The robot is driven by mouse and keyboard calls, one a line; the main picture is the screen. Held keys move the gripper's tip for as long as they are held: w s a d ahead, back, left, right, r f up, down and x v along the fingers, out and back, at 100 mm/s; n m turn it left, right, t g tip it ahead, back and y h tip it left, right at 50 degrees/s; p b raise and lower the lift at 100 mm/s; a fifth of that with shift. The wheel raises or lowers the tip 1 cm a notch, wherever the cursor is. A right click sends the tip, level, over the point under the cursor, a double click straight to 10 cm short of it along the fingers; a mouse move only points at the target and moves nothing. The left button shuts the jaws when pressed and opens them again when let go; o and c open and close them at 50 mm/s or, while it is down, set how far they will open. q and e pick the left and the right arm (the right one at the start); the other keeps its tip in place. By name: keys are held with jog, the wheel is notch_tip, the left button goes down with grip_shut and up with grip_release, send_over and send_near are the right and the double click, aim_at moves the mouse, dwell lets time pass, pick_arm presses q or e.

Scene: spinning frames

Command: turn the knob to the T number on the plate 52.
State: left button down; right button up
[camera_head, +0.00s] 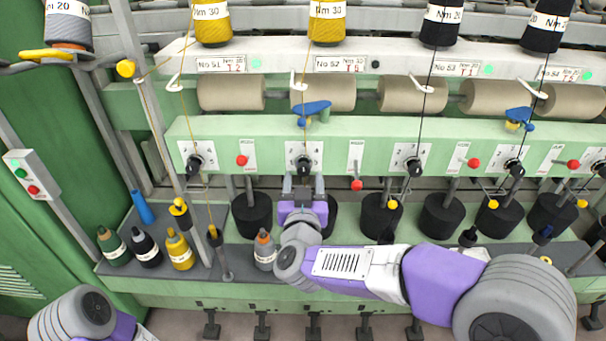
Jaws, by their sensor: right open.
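The plate 52 (341,64) is a white label on the upper rail; its red T number is small and looks like 5. Below it, the black knob (304,163) sits on a white dial plate (304,151) on the green rail. The dial's numbers and the knob's pointer are too small to read surely. My right gripper (304,183) is open, its two fingers pointing up at the knob from just below. I cannot tell whether they touch it. My left gripper is out of view; only part of my left arm shows at the lower left.
Similar knobs sit left (194,163) and right (414,166). A red-balled lever (356,184) stands right of my gripper. A yellow thread hangs past the knob. A blue-winged part (313,110) sits above. Black bobbins (252,214) and small cones (180,252) stand below.

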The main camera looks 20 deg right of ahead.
aim_at(303, 173)
jog(key=shift+x, duration=1.5)
jog(key=c, duration=1)
